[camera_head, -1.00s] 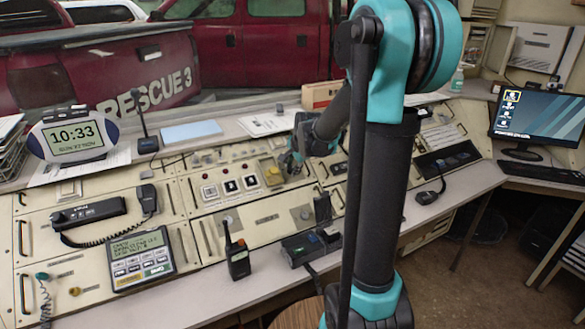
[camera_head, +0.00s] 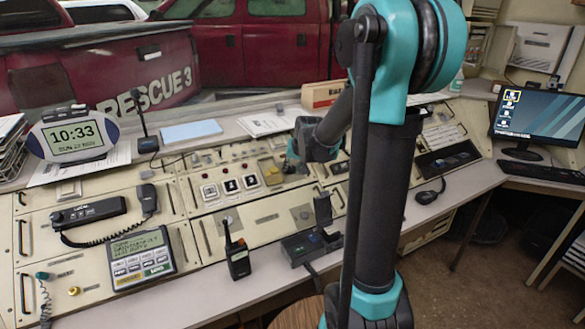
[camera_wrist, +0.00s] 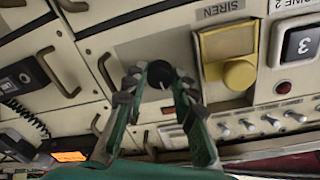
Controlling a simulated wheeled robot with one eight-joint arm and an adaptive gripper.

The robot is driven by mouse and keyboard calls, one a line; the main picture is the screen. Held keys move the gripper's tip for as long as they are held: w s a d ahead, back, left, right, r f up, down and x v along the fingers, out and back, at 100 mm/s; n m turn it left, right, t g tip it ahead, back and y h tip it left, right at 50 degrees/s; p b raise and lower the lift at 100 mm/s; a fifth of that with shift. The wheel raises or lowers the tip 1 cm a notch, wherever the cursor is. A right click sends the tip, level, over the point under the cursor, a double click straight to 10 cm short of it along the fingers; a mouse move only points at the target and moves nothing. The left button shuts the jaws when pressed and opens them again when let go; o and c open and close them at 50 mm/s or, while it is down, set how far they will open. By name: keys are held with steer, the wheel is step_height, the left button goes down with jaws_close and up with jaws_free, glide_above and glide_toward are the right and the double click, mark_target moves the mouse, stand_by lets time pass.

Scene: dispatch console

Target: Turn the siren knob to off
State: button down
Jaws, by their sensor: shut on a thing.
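In the wrist view a round dark knob (camera_wrist: 160,72) with a small pale mark sits between the fingertips of my gripper (camera_wrist: 161,82). The fingers are closed in on it from both sides and partly hide it. To its right in that view are a yellow plate and a round yellow part (camera_wrist: 240,75), with a SIREN label (camera_wrist: 222,9) above them. In the head view my gripper (camera_head: 293,164) is low over the console, right of the yellow part (camera_head: 271,174). The knob cannot be made out there, and its exact setting is unclear.
Square numbered buttons (camera_head: 230,186) are left of the yellow part. Small toggle switches (camera_wrist: 248,124) lie close to my fingers in the wrist view. A walkie-talkie (camera_head: 237,256) stands on the front ledge.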

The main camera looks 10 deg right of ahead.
steer(key=n, duration=0.5)
steer(key=shift+n, duration=0.4)
steer(key=n, duration=0.5)
steer(key=shift+d+f+y, duration=0.1)
steer(key=shift+y, duration=0.2)
steer(key=shift+n, duration=0.3)
steer(key=c, duration=1.2)
jaws_free()
steer(key=shift+s, duration=0.1)
steer(key=v, duration=1.2)
steer(key=shift+s+f, duration=0.1)
steer(key=shift+s, duration=0.05)
